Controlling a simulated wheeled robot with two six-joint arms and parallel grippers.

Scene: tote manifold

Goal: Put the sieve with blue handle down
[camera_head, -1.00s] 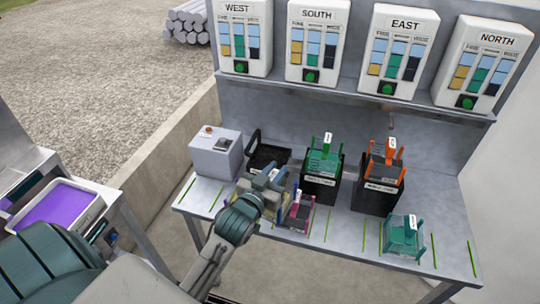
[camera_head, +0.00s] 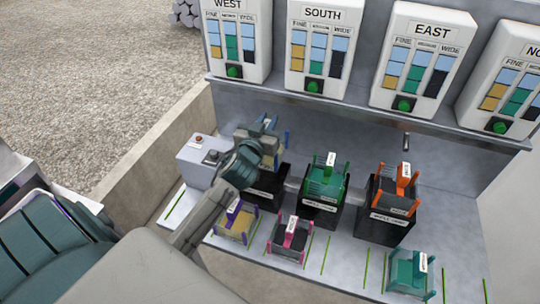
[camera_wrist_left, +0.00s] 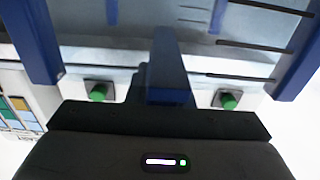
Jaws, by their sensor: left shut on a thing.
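The sieve with blue handle shows in the left wrist view, with its blue handle (camera_wrist_left: 168,65) at the gripper and blue posts at both sides. In the head view only blue parts of the sieve (camera_head: 287,138) show behind my gripper. My left gripper (camera_head: 264,148) is shut on its handle, above or at the leftmost black stand (camera_head: 268,184). I cannot tell whether the sieve touches the stand. My right gripper is not in view.
Green (camera_head: 328,182) and orange (camera_head: 395,186) sieves sit on black stands to the right. Purple-handled (camera_head: 237,222), pink (camera_head: 290,236) and teal (camera_head: 408,272) sieves stand along the table's front. A grey box (camera_head: 205,158) is at the left. Labelled panels line the shelf above.

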